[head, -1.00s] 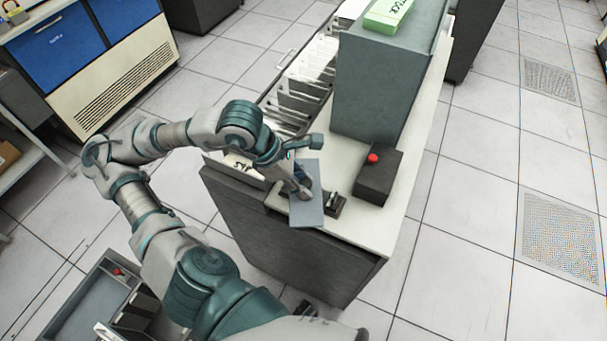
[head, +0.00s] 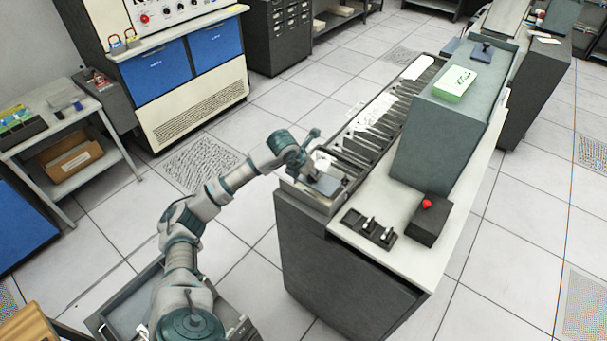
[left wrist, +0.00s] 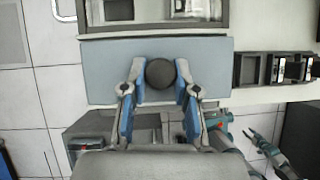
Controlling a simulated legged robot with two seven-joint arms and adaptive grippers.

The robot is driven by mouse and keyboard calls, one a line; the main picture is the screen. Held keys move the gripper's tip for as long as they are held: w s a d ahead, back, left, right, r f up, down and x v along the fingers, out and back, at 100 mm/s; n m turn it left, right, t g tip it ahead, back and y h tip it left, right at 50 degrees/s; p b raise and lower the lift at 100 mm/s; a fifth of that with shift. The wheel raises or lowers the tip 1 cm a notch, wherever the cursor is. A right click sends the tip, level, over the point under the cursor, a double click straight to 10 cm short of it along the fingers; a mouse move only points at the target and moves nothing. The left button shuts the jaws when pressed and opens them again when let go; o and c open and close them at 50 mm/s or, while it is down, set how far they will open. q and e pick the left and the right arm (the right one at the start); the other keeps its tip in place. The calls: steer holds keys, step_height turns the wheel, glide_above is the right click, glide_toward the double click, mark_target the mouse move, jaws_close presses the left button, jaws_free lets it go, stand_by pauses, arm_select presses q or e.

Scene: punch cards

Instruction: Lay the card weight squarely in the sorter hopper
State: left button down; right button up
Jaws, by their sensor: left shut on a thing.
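The card weight is a flat blue-grey plate (left wrist: 207,72) with a dark round knob (left wrist: 160,73). My left gripper (left wrist: 160,80) is shut on the knob, one finger on each side. In the head view, the left gripper (head: 318,170) and the plate (head: 327,184) are over the sorter hopper (head: 303,192), an open grey tray at the sorter's near left end. The plate and hand hide most of the hopper's inside. I cannot tell whether the plate touches its floor. Something like my right gripper (left wrist: 262,140) shows small in the left wrist view, its jaws unclear.
A switch panel (head: 368,228) and a dark box with a red button (head: 427,204) sit on the white top, right of the hopper. Card pockets (head: 385,115) run behind it. A tall grey housing (head: 440,140) carries a green-and-white card box (head: 455,84).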

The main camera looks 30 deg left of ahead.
mark_target(310, 178)
arm_select(q)
steer(key=shift+w+d, duration=0.15)
steer(key=shift+w, duration=0.05)
steer(key=shift+s+a, duration=0.1)
steer(key=shift+a, duration=0.2)
steer(key=shift+a+f, duration=0.25)
steer(key=shift+f, duration=0.15)
steer(key=shift+d+f+b, duration=0.15)
steer(key=shift+f+b, duration=0.35)
steer(key=shift+b, duration=0.15)
steer(key=shift+d+f+b, duration=0.35)
steer(key=shift+f+b, duration=0.2)
steer(key=shift+f, duration=0.1)
steer(key=shift+a, duration=0.35)
